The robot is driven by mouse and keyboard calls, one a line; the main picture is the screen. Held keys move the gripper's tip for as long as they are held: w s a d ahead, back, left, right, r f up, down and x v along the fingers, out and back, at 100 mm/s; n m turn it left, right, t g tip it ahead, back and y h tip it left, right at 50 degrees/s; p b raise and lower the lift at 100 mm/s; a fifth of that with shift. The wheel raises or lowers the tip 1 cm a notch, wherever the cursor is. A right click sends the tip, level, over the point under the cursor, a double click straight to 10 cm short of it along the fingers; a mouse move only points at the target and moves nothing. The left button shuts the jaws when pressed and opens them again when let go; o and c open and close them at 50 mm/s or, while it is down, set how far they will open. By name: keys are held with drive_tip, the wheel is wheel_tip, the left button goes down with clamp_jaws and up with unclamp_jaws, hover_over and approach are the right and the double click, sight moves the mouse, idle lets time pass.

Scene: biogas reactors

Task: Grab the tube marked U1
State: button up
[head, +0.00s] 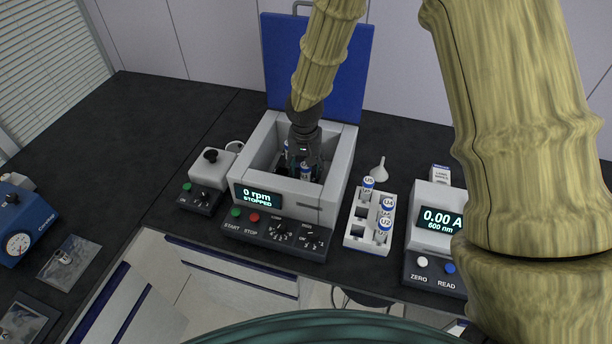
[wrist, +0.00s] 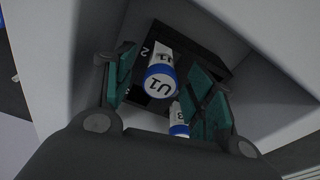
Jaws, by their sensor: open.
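The tube marked U1 (wrist: 161,82) has a blue-rimmed white cap and stands in a dark holder (wrist: 192,42) inside the centrifuge. My gripper (wrist: 163,88) is open, with its green-padded fingers on either side of the U1 tube's cap; I cannot tell whether they touch it. A second tube (wrist: 179,122), its mark only partly readable, stands close to the right finger. In the head view my gripper (head: 304,150) reaches down into the open centrifuge (head: 342,165), and a blue-capped tube (head: 305,171) shows at its fingers.
The centrifuge's blue lid (head: 345,65) stands open behind, and its walls surround my gripper closely. A white rack (head: 355,243) with tubes U5, U4 and U2 stands to the right, near a funnel (head: 379,170) and a photometer (head: 425,200).

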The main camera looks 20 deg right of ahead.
drive_tip(key=shift+c, duration=0.3)
drive_tip(key=c, duration=1.1)
